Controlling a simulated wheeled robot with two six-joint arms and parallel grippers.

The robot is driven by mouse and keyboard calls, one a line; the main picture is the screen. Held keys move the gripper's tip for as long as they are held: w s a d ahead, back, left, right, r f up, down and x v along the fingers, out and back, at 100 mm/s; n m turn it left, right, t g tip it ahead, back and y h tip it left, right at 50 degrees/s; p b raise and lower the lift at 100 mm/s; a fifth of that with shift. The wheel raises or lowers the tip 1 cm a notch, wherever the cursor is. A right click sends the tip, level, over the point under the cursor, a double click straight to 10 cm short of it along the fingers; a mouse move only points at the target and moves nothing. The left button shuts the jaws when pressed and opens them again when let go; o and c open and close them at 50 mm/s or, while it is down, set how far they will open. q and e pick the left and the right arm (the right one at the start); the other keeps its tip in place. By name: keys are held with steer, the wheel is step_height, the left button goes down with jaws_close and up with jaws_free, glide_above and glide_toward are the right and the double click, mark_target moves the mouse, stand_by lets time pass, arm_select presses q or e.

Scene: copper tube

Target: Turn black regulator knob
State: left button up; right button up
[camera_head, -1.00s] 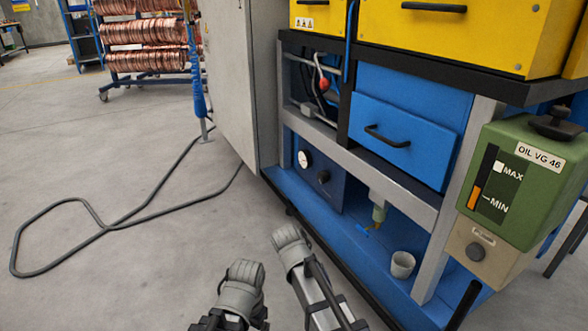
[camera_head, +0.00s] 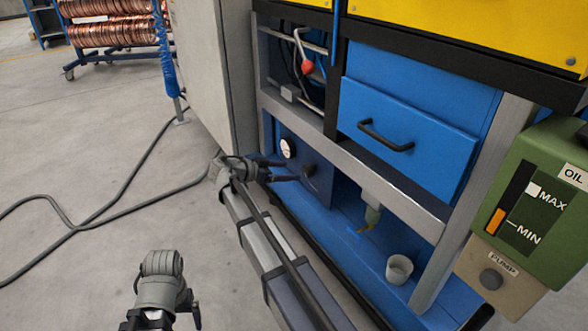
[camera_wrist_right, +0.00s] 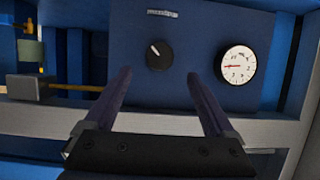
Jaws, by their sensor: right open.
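The black regulator knob (camera_head: 309,170) is on a dark blue panel under the machine, to the right of a round white gauge (camera_head: 287,148). In the right wrist view the knob (camera_wrist_right: 159,53) is round with a white pointer mark, and the gauge (camera_wrist_right: 239,65) is to its right. My right gripper (camera_head: 290,169) is open and empty in front of the panel, fingers pointing at the knob. In the wrist view the right gripper's fingertips (camera_wrist_right: 159,74) are on either side of the knob's line, apart from it. Part of my left arm shows at lower left; its gripper does not show.
A metal frame bar (camera_head: 345,152) and a blue drawer (camera_head: 405,125) are above the panel. A white cup (camera_head: 399,269) stands on the blue base ledge, below a drain valve (camera_head: 371,213). A green oil tank (camera_head: 535,195) is at right. A hose (camera_head: 100,212) lies on the floor.

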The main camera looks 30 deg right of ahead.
mark_target(304, 171)
steer(key=b+x, duration=0.2)
steer(key=x, duration=0.5)
steer(key=shift+d+f+b, duration=0.2)
steer(key=shift+d+b, duration=0.05)
steer(key=shift+b, duration=0.05)
steer(key=c, duration=1.4)
